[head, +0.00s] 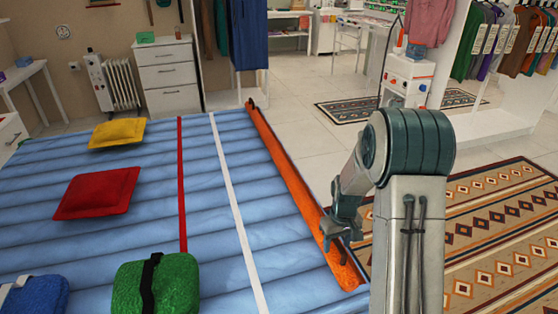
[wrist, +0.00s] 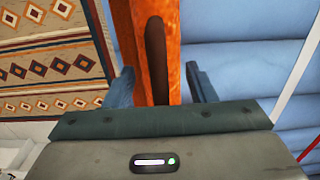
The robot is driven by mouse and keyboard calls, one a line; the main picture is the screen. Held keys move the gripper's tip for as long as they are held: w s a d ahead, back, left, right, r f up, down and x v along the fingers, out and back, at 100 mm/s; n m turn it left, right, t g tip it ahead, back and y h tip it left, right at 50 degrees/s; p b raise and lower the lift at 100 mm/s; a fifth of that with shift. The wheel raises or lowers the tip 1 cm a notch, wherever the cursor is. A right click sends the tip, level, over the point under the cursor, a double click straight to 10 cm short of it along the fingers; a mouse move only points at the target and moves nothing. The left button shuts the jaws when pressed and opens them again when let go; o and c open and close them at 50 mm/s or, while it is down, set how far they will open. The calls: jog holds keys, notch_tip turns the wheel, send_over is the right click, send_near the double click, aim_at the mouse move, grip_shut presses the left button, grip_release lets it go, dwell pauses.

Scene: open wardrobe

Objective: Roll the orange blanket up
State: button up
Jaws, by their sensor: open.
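The orange blanket (head: 290,180) is a long, narrow orange strip along the right edge of the blue ribbed mattress (head: 90,215). It looks rolled or folded, but I cannot tell which. My gripper (head: 338,232) is over its near end. In the wrist view, the orange blanket (wrist: 143,45) runs between the two open fingers of my gripper (wrist: 160,85), with a gap on the right side. A dark brown elongated patch (wrist: 156,55) shows on the orange there. I cannot tell if the fingers touch the blanket.
A white stripe (head: 235,205) and a red stripe (head: 181,180) cross the mattress. A yellow cushion (head: 117,133), red cushion (head: 97,193), green bundle (head: 180,285) and blue bundle (head: 35,298) lie on it. A patterned rug (head: 495,225) covers the floor at right.

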notch_tip(320, 180, up, 8)
jog(key=p, duration=0.5)
jog(key=shift+p, duration=0.3)
jog(key=shift+r, duration=0.35)
jog(key=s+a+r+m+t+p, duration=0.1)
jog(key=s+r+p, duration=0.3)
jog(key=s+r, duration=0.7)
jog(key=s+a+r+m+t+p, duration=0.1)
jog(key=s+r+p, duration=0.4)
jog(key=s+r, duration=0.7)
jog(key=shift+a+r+m+t, duration=0.4)
jog(key=shift+a+r+m, duration=0.4)
jog(key=shift+r, duration=1.35)
